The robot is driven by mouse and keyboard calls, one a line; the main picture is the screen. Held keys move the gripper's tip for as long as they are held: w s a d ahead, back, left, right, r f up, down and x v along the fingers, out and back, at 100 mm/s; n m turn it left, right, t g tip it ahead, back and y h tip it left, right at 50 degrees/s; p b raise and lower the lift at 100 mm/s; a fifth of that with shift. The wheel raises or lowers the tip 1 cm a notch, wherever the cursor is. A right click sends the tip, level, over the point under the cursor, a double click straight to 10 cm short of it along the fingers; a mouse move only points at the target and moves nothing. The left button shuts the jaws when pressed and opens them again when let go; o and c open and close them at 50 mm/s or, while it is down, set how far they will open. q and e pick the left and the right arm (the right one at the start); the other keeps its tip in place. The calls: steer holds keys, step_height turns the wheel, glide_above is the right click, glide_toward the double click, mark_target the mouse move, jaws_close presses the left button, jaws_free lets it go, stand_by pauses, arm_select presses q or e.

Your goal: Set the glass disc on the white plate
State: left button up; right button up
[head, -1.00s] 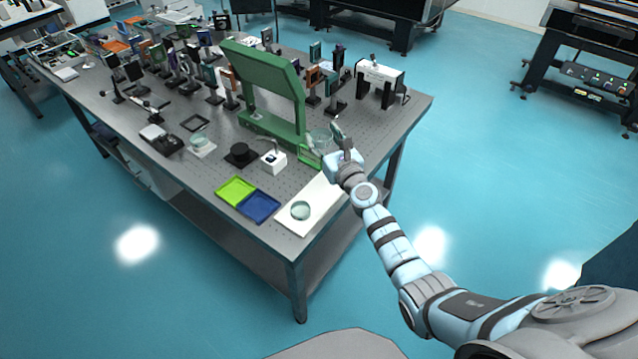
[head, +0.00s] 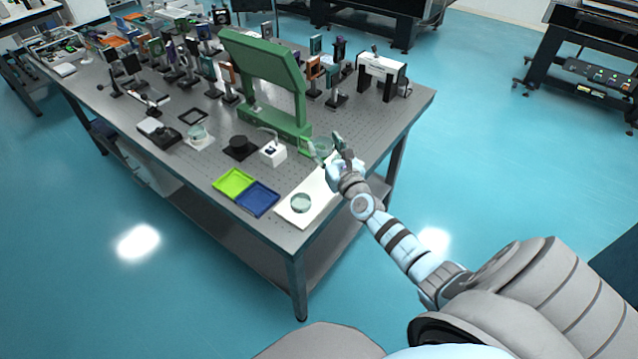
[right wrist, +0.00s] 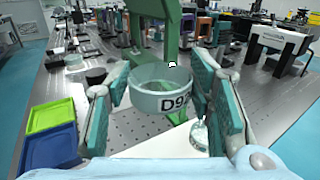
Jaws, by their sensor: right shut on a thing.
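My right gripper (head: 326,148) is shut on a clear glass disc (right wrist: 160,95), a short round piece with "D9" readable on its side. In the right wrist view the disc sits upright between the two teal finger pads. In the head view this held disc (head: 321,151) is near the far end of the white plate (head: 322,186), partly hidden by the fingers. I cannot tell its exact height. Another glass disc (head: 301,203) lies on the near end of the white plate. My left gripper is not in view.
A tall green stand (head: 265,75) rises just behind the held disc. A small white block (head: 272,153), a green tray (head: 234,183) and a blue tray (head: 257,198) lie left of the plate. Another glass piece (head: 197,131) stands farther left. The plate's middle looks clear.

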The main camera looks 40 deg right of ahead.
mark_target(324, 188)
step_height(324, 188, down, 14)
steer(key=b, duration=1.2)
steer(key=shift+w+a, duration=0.1)
steer(key=shift+r, duration=0.2)
steer(key=shift+f, duration=0.15)
steer(key=o, duration=1)
